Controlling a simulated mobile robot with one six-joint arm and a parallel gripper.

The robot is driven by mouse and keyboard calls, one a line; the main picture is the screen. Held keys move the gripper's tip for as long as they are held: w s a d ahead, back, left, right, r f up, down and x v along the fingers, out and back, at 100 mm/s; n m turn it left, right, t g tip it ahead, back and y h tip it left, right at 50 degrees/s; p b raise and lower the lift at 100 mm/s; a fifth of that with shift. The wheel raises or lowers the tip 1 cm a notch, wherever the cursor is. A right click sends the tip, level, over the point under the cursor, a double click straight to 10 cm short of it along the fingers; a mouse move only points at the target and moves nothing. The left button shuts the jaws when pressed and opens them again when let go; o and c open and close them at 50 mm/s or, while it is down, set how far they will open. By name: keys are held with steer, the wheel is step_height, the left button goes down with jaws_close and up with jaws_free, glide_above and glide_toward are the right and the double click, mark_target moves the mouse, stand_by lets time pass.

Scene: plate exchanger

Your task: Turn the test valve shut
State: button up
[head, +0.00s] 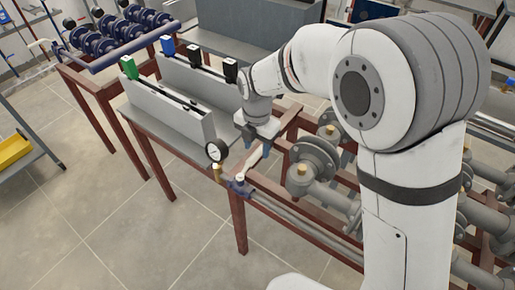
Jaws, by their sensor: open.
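A small blue valve body (241,187) sits on the pipe at the near corner of the grey bench, and I take it for the test valve. A pale lever-like piece (255,158) shows just above and right of it, partly hidden by my gripper. Whether it is the valve's handle is hard to tell. My gripper (254,143) points down above the bench corner, just above and slightly right of the valve. It is open and I see nothing held. Its fingertips are small and dark here, and whether they touch the lever is unclear.
A round gauge (216,152) and a brass fitting (217,173) stand close left of the valve. Grey plates (170,106) rise from the bench behind. Flanged grey pipes (315,160) are close on the right. The tiled floor (185,235) in front is clear.

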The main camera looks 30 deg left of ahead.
mark_target(257, 152)
step_height(257, 152, up, 6)
steer(key=shift+r, duration=0.2)
stand_by(0.5)
steer(key=w+d+r+m+t+p, duration=0.1)
steer(key=d+r+m, duration=0.3)
steer(key=d+m, duration=0.55)
steer(key=d+r+m+p, duration=0.1)
steer(key=d+r+m, duration=0.45)
steer(key=d, duration=0.75)
steer(key=s+d+m, duration=0.5)
steer(key=d+m, duration=0.3)
steer(key=m, duration=0.1)
steer(key=s+d+f+m+t+p, duration=0.1)
steer(key=s+d+m, duration=0.4)
steer(key=d+m, duration=0.4)
steer(key=shift+s+f+m+t, duration=0.15)
steer(key=shift+f+m+t, duration=0.15)
steer(key=shift+m, duration=0.5)
